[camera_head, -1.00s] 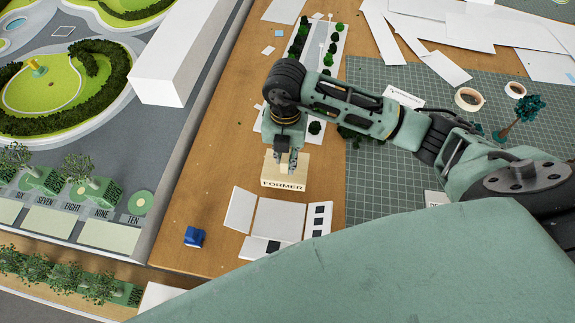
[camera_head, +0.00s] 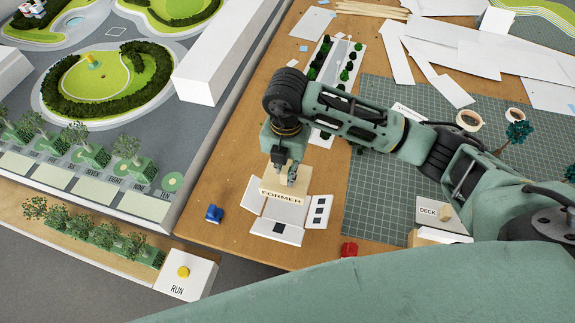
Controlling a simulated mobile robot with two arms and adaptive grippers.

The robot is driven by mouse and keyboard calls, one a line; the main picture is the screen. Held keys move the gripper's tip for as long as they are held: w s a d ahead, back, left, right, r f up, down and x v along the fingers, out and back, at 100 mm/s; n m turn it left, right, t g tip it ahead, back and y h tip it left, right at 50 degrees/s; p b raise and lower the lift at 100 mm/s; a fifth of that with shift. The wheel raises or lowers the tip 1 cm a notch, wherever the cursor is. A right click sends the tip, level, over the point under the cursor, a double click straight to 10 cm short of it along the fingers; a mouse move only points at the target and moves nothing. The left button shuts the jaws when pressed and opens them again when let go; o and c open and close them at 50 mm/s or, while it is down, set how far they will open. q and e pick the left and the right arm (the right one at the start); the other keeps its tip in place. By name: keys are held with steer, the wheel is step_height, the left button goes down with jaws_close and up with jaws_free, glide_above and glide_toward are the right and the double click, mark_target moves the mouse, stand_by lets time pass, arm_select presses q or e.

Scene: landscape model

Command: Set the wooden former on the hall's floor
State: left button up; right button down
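The wooden former (camera_head: 287,186), a pale block labelled FORMER, is near the middle of the head view. My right gripper (camera_head: 285,172) points down at it from above, its fingers closed about its upper part; the exact contact is too small to see. The hall's card pieces lie on the brown table: a middle white panel (camera_head: 281,211), taken as the floor, with a left panel (camera_head: 254,195), a front panel (camera_head: 276,232) and a right panel with dark windows (camera_head: 318,210). The former overlaps the middle panel's far edge in view; whether it touches is unclear. My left gripper is not in view.
A blue object (camera_head: 214,213) and a red object (camera_head: 349,249) lie near the panels. A model park (camera_head: 110,130) fills the left. A RUN button box (camera_head: 185,272) stands at the front left. A green cutting mat (camera_head: 385,200) with a DECK block (camera_head: 430,213) is right.

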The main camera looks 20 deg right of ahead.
steer(key=shift+s+f+b, duration=0.1)
steer(key=shift+f+b, duration=0.8)
steer(key=shift+b, duration=0.05)
step_height(320, 180, down, 4)
steer(key=b, duration=0.3)
steer(key=shift+f, duration=0.1)
steer(key=shift+f+b, duration=0.4)
steer(key=shift+b, duration=0.2)
steer(key=shift+f+b, duration=0.7)
steer(key=shift+f, duration=0.15)
arm_select(q)
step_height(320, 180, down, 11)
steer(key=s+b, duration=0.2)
steer(key=b, duration=0.1)
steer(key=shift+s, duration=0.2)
arm_select(e)
steer(key=shift+f, duration=2.1)
arm_select(q)
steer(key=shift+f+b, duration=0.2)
steer(key=shift+b, duration=0.1)
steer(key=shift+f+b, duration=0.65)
arm_select(e)
steer(key=shift+f, duration=0.55)
